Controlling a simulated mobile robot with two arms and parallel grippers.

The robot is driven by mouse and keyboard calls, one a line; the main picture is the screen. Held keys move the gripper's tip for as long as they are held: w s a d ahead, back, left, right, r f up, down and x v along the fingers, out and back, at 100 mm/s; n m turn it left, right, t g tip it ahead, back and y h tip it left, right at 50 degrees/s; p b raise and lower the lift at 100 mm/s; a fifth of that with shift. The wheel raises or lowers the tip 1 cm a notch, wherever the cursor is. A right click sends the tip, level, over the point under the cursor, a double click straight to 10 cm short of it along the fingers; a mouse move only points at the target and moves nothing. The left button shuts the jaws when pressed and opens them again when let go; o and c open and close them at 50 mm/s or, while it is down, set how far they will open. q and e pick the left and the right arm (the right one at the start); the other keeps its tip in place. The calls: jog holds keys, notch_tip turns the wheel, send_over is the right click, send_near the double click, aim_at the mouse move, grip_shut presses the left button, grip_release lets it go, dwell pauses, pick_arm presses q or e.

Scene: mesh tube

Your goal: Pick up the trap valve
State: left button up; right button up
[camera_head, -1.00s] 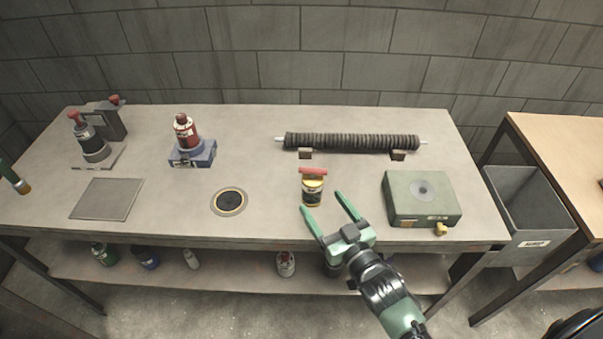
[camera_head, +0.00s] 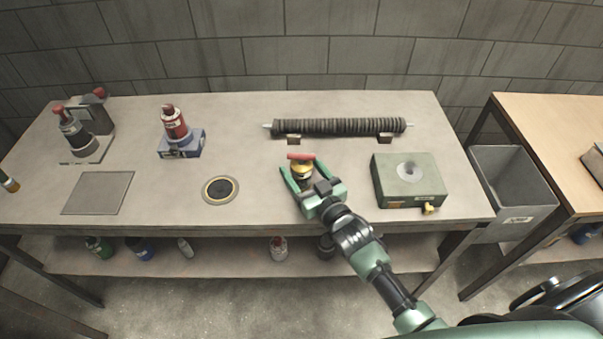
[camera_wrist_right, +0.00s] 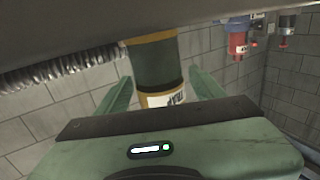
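The trap valve (camera_head: 302,168), a short yellow and dark cylinder with a red bar handle on top, stands on the workbench. My right gripper (camera_head: 303,177) is open, with one green finger on each side of the valve. In the right wrist view the valve's body (camera_wrist_right: 155,72) shows between the two green fingers (camera_wrist_right: 160,92), with gaps visible beside it. The gripper's palm hides the valve's lower part in the head view. My left gripper is not in view.
A ribbed mesh tube (camera_head: 338,126) rests on two small blocks behind the valve. A green box (camera_head: 408,193) with a yellow knob stands to the right. A round black plate (camera_head: 220,189) lies to the left. A red bottle on a blue base (camera_head: 182,146) stands farther left.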

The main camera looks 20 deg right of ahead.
jog(key=c, duration=1)
jog(key=shift+c, duration=1.4)
jog(key=shift+r, duration=0.15)
